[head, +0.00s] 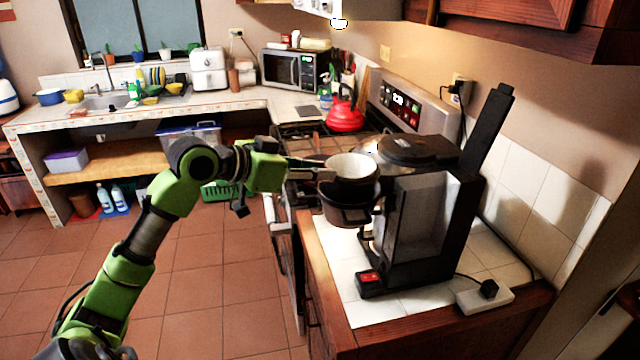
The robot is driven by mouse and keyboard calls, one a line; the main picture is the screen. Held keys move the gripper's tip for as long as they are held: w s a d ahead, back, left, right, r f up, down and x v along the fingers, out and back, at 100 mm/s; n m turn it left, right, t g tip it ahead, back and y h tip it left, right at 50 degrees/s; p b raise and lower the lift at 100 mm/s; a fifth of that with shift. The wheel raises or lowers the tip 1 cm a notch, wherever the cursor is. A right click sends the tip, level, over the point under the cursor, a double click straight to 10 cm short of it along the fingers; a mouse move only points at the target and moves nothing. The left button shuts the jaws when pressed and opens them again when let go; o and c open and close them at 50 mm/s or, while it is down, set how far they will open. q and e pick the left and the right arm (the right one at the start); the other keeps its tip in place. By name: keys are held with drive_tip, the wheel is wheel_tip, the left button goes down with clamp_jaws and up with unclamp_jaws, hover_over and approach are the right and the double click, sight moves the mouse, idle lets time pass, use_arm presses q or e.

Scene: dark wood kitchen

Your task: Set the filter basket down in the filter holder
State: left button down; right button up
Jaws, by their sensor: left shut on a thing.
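The white filter basket (353,166) is in the middle of the head view, at the tip of my left gripper (318,170). My left gripper comes in from the left and is shut on the basket. The dark round filter holder (349,212) sticks out from the left side of the black coffee maker (430,220), just below the basket. The basket's lower part overlaps the holder's opening, and I cannot tell whether it touches the holder. The coffee maker's lid (494,120) stands raised. My right gripper is not in view.
The coffee maker stands on a white-tiled counter (385,312) with a wooden edge. A power strip (485,298) lies at its right. A stove with a red kettle (345,112) is behind. A microwave (296,69) stands further back. The floor at the left is clear.

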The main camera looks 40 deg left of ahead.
sight(328, 186)
use_arm(q)
drive_tip(key=f, duration=0.3)
drive_tip(key=shift+w+f+p, duration=0.2)
drive_tip(key=shift+p, duration=0.15)
drive_tip(key=shift+s, duration=0.1)
drive_tip(key=shift+f, duration=0.35)
drive_tip(key=c, duration=1.8)
unclamp_jaws()
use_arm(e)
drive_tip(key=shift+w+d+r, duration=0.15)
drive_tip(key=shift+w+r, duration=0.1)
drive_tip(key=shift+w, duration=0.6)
use_arm(q)
drive_tip(key=shift+r, duration=0.1)
